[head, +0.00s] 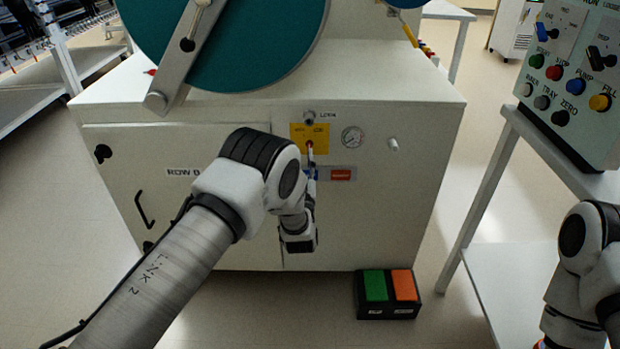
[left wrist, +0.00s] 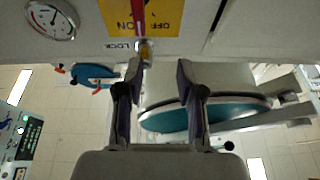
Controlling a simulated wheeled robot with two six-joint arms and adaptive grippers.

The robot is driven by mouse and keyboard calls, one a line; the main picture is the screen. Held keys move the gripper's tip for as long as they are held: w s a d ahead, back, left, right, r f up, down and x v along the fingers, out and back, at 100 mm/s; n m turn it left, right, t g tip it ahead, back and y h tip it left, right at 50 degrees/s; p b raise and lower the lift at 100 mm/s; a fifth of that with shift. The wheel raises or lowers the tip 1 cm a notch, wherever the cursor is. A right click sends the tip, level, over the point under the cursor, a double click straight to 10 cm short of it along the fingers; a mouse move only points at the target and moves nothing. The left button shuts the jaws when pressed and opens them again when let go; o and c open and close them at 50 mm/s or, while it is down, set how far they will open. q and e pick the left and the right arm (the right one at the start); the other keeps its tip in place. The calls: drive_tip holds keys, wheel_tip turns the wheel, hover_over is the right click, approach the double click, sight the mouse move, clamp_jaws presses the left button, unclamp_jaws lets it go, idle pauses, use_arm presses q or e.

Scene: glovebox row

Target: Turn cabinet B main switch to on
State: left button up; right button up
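The cabinet front (head: 235,262) carries a yellow plate (head: 320,130) with a small red lever (head: 309,145) that looks roughly upright. In the left wrist view the yellow plate (left wrist: 165,20) reads OFF on the right and ON on the left, with the red lever (left wrist: 138,15) beside ON. My left gripper (head: 310,173) points up just below the plate, partly hidden by its own wrist. Its fingers (left wrist: 160,80) are apart with nothing visibly between them. I cannot tell whether a finger touches the lever. My right gripper is out of view.
A knob marked LOCK (head: 309,118) sits above the plate, with a gauge (head: 352,138) and a pale peg (head: 393,144) to the right. A green and orange pedal box (head: 388,311) is on the floor. A button panel (head: 575,80) stands on a table at right.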

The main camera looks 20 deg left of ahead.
sight(309, 147)
use_arm(q)
wheel_tip(309, 147, down, 4)
drive_tip(key=d+b, duration=0.2)
drive_tip(key=shift+h, duration=0.3)
drive_tip(key=x, duration=0.3)
drive_tip(key=b+x, duration=0.1)
drive_tip(key=x, duration=0.4)
drive_tip(key=shift+w+d+r, duration=0.1)
drive_tip(key=shift+w+r, duration=0.1)
drive_tip(key=shift+r, duration=0.3)
clamp_jaws()
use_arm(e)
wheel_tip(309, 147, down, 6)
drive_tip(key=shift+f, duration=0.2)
